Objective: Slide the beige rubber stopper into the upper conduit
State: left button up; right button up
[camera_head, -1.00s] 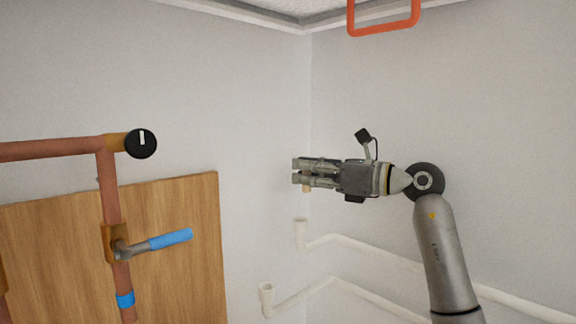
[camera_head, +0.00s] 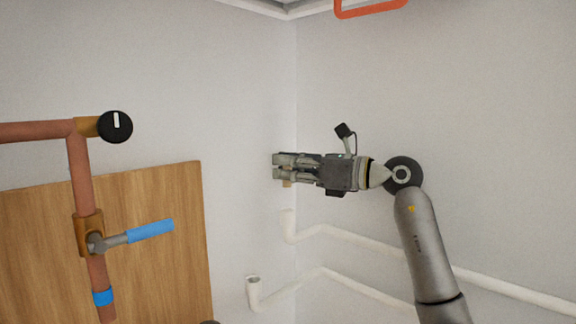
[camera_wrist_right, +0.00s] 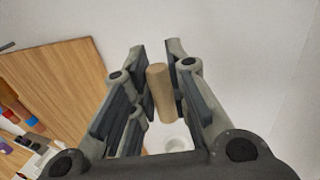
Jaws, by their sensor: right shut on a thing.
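My right gripper (camera_head: 279,167) is shut on the beige stopper (camera_head: 287,183), whose lower end shows just under the fingertips in the head view. In the right wrist view the stopper (camera_wrist_right: 159,92) stands between the fingers as a tan cylinder. The upper conduit (camera_head: 288,226) is a white pipe with an upturned open end. That end is below the stopper in the head view, with a gap between them. A round white opening (camera_wrist_right: 178,143) shows past the stopper in the wrist view. My left gripper is not in view.
A lower white conduit (camera_head: 254,292) with its own upturned end runs below the upper one. At left are a wooden panel (camera_head: 150,280), copper piping (camera_head: 82,175), a black knob (camera_head: 115,127) and a blue-handled valve (camera_head: 150,231). An orange frame (camera_head: 370,10) is at the top.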

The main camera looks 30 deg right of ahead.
aim_at(288, 186)
jog(key=shift+s+f+b, duration=0.1)
jog(key=shift+f+b, duration=0.25)
jog(key=shift+f, duration=0.4)
jog(key=shift+f+b, duration=0.85)
jog(key=shift+f, duration=0.15)
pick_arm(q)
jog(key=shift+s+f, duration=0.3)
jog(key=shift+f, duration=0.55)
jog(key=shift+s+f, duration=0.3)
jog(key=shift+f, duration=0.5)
pick_arm(e)
jog(key=shift+f, duration=0.15)
pick_arm(q)
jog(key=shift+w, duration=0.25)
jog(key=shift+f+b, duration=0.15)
jog(key=shift+b, duration=0.15)
pick_arm(e)
jog(key=shift+f, duration=0.2)
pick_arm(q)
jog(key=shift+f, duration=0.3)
pick_arm(e)
jog(key=shift+f, duration=0.35)
pick_arm(q)
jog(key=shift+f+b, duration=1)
jog(key=shift+b, duration=0.3)
pick_arm(e)
jog(key=shift+f, duration=1.25)
